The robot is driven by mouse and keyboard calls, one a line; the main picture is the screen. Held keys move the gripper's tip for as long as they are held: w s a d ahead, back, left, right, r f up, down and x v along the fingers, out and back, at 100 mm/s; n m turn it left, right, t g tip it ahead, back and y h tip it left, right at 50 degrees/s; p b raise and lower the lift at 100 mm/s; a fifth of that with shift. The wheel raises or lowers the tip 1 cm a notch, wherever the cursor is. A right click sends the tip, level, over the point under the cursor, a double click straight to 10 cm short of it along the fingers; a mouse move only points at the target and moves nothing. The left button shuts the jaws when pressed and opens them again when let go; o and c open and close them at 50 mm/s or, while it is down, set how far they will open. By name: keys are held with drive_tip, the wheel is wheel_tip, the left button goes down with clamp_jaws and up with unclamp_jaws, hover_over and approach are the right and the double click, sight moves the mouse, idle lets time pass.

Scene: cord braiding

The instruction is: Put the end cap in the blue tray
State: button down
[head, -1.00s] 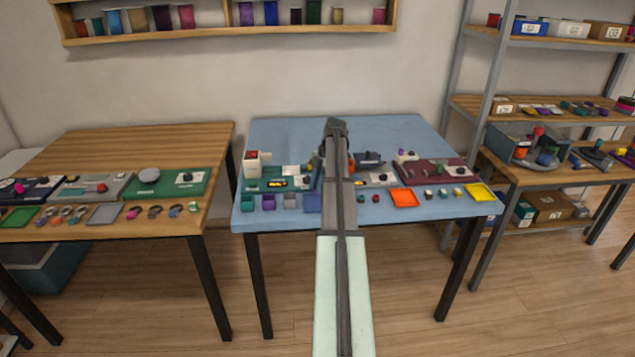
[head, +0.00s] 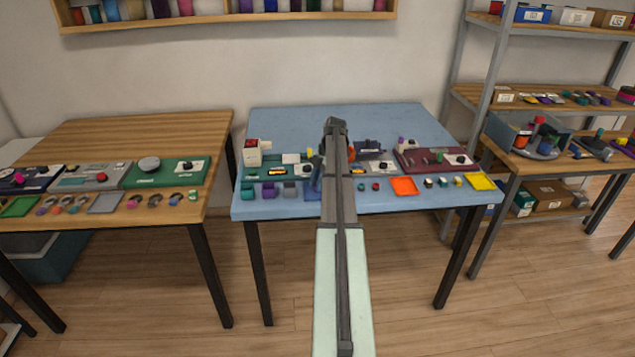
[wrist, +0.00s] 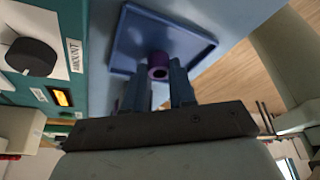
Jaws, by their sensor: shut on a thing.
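The end cap (wrist: 158,66) is a small purple ring-shaped piece with a dark hole, seen in the wrist view. My gripper (wrist: 159,82) is shut on it, with one blue-grey finger on each side. The blue tray (wrist: 195,48) is a shallow square tray with a raised rim, and the cap shows in front of its floor. I cannot tell the exact gap between cap and tray. In the head view the blue tray (head: 313,188) shows only partly beside my arm, which hides my gripper and the cap.
A teal panel with a dark knob (wrist: 31,57) and a lit yellow display lies beside the tray. On the blue table (head: 300,125), an orange tray (head: 404,186), a yellow tray (head: 480,182) and a maroon panel (head: 435,160) stand to the right. The table's back is clear.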

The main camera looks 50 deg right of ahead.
drive_tip(key=shift+f, duration=0.25)
idle(0.7)
drive_tip(key=c, duration=0.9)
unclamp_jaws()
drive_tip(key=shift+o, duration=0.2)
drive_tip(key=shift+r, duration=0.1)
wheel_tip(320, 180, up, 11)
idle(0.4)
idle(0.3)
